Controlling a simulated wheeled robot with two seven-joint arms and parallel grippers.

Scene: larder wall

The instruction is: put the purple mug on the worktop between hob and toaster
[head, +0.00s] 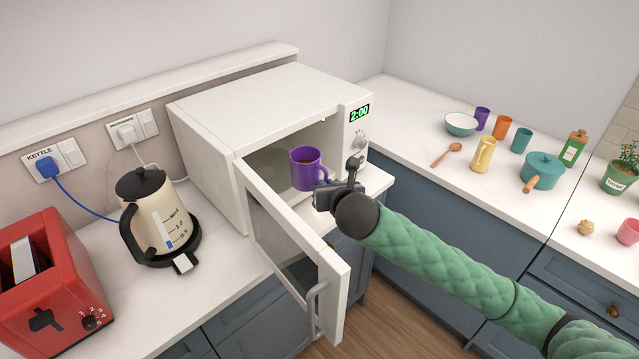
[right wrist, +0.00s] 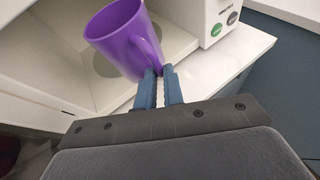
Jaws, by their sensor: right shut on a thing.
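My right gripper (head: 328,183) is shut on the mug's handle. The right wrist view shows the purple mug (right wrist: 118,36) with its handle between the blue fingertips of my right gripper (right wrist: 160,74). I cannot tell whether the mug touches the microwave floor. The red toaster (head: 52,275) stands at the lower left on the worktop (head: 205,310). The hob is not in view. My left gripper is not in view.
The microwave door (head: 290,260) hangs open towards me, left of my right arm. A cream kettle (head: 155,212) stands between toaster and microwave. The right-hand counter (head: 410,130) holds a bowl, several cups, a yellow jug, a wooden spoon and a teal pot (head: 542,168).

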